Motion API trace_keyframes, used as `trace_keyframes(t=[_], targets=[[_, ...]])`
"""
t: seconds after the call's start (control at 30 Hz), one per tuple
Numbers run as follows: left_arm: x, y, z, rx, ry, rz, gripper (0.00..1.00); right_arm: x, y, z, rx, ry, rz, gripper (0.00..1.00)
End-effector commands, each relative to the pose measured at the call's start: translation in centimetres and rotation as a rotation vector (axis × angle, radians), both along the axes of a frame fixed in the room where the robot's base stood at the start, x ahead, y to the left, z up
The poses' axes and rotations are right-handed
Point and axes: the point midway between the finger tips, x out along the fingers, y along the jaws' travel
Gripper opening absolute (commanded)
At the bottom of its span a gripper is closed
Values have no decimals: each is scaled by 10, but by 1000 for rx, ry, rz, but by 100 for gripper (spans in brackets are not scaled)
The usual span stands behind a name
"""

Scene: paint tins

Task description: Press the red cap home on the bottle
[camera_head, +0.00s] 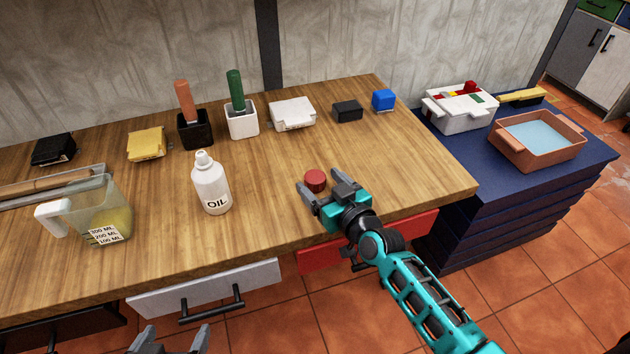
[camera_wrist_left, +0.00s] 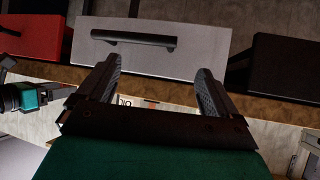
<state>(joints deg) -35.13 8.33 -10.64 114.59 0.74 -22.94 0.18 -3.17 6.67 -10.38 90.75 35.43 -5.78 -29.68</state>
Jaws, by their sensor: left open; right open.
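The red cap (camera_head: 315,181) lies on the wooden table near its front edge. My right gripper (camera_head: 318,191) is open, with its fingers on either side of the cap or just before it; I cannot tell whether they touch it. The white bottle (camera_head: 211,186) marked OIL stands upright to the left of the cap, with a narrow white top. My left gripper (camera_head: 170,341) is open and empty below the table's front edge. In the left wrist view its open fingers (camera_wrist_left: 152,85) show in front of the drawers.
A measuring jug (camera_head: 98,212) with yellow liquid stands at the left. Behind are a black holder (camera_head: 195,131), a white holder (camera_head: 242,121) and several small boxes. A white drawer (camera_head: 205,289) and a red drawer (camera_head: 330,256) are under the table. Table between bottle and cap is clear.

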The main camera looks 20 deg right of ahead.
Motion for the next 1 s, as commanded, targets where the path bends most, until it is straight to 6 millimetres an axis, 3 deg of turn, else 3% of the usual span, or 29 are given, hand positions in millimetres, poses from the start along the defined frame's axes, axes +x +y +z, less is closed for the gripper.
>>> trace_keyframes(t=[0.13,0.4,1.0], targets=[[2,-2,0,-4,-1,-1,93,15,3,-3,-1,0,-1,78],[2,-3,1,-5,-2,-4,93,18,3,-3,-1,0,-1,78],[2,-3,0,-4,-2,-5,93,17,3,-3,-1,0,-2,21]])
